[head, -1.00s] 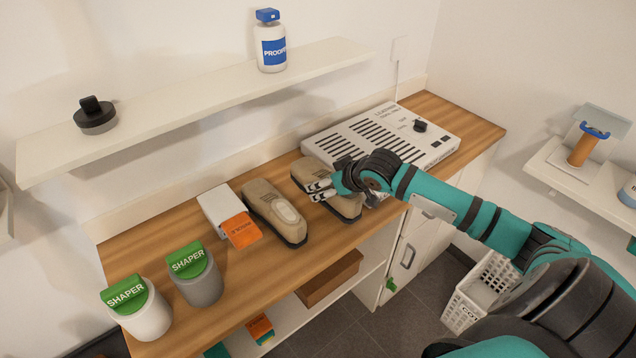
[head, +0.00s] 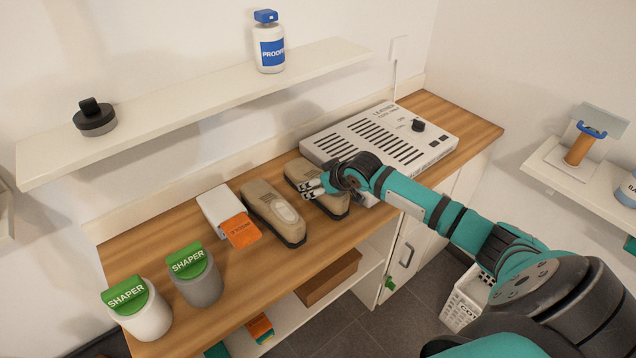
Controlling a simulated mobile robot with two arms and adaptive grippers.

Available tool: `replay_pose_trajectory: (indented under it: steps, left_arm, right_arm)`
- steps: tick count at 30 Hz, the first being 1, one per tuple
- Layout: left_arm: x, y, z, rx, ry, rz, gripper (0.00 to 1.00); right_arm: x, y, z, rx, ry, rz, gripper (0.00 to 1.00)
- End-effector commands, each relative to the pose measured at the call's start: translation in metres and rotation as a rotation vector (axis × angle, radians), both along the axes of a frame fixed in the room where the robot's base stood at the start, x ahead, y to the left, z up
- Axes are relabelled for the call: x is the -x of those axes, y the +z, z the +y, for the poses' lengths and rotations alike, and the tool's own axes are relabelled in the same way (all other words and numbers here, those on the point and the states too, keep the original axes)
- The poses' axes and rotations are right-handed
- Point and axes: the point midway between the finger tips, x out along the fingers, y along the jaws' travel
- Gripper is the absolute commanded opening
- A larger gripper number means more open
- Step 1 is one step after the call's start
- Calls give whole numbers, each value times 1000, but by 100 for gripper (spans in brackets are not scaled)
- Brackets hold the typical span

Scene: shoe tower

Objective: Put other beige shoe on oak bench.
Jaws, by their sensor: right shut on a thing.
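Two beige shoes are at the middle of the oak bench (head: 215,313). One beige shoe (head: 262,205) rests on the wood by itself. The other beige shoe (head: 333,204) is to its right, partly hidden behind my right gripper (head: 311,188). My right gripper is shut on this other shoe; I cannot tell whether its sole touches the bench. My left gripper is not in view.
A white box with an orange flap (head: 238,228) lies left of the shoes. A grey shaper pot (head: 197,284) and a white one (head: 146,314) stand at the left end. A vented white machine (head: 375,140) sits behind right. A shelf (head: 200,97) overhangs the back.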

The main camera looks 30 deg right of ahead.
Motion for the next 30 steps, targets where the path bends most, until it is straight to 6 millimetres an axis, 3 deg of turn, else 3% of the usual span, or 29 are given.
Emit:
replay_pose_trajectory:
  steps: [1, 6, 16, 30]
  left_arm:
    - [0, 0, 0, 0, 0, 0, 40]
    - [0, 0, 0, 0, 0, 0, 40]
    - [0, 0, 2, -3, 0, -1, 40]
    - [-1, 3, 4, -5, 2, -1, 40]
  right_arm:
    - [0, -1, 0, 0, 0, 1, 73]
    - [0, -1, 0, 0, 0, 1, 92]
    - [1, 4, 0, 1, 1, 0, 92]
    - [64, 65, -6, 4, 3, 3, 92]
